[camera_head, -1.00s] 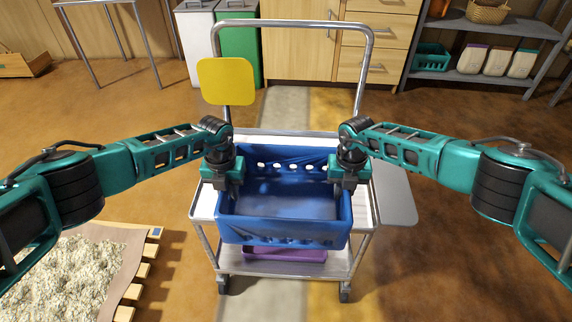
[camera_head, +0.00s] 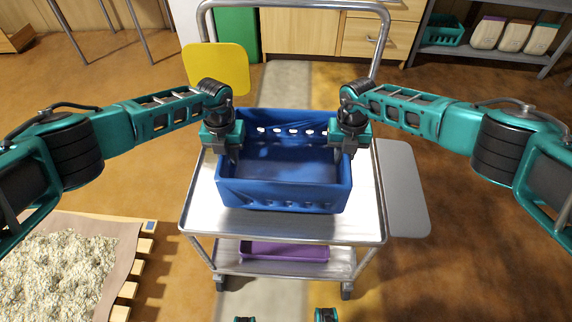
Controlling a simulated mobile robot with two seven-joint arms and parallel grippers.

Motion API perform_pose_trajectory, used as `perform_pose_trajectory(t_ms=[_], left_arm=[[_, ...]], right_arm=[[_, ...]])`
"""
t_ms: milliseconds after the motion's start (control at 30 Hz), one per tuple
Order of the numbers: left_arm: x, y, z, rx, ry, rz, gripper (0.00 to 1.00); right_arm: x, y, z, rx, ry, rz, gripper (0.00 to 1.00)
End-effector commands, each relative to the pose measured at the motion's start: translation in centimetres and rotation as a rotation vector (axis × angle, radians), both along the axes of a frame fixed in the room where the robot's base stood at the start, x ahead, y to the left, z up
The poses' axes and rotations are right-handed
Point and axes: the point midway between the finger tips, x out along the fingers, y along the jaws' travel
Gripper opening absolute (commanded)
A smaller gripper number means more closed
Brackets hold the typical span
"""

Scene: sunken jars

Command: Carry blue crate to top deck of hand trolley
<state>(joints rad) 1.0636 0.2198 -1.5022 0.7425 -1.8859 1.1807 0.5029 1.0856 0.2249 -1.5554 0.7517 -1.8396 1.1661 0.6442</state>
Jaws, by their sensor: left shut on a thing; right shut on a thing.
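The blue crate (camera_head: 284,194) is upright and looks empty, at the middle of the head view. It is over the top deck (camera_head: 290,230) of the silver hand trolley; I cannot tell whether it touches the deck. My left gripper (camera_head: 233,150) is shut on the crate's left wall. My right gripper (camera_head: 339,150) is shut on its right wall. The crate hides the back middle of the deck. The trolley's handle (camera_head: 290,4) rises behind it.
A purple tray (camera_head: 285,250) lies on the trolley's lower deck. A yellow panel (camera_head: 216,69) is at the handle's left, a grey flap (camera_head: 404,188) at the deck's right. A pallet with a heap of pale flakes (camera_head: 60,268) stands at lower left. Cabinets (camera_head: 380,36) are behind.

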Motion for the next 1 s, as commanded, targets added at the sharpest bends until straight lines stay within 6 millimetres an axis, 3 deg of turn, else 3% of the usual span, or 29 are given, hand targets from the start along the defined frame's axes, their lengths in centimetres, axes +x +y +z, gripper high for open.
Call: perform_pose_trajectory(t_ms=[567,1000], left_arm=[[0.0,0.2,-0.2,0.003,0.0,0.002,0.0],[0.0,0.1,-2.2,0.002,0.0,0.003,0.0]], right_arm=[[0.1,-0.1,-0.1,-0.002,-0.001,-0.002,0.0],[0.0,-0.1,-2.2,-0.002,0.0,-0.002,0.0]])
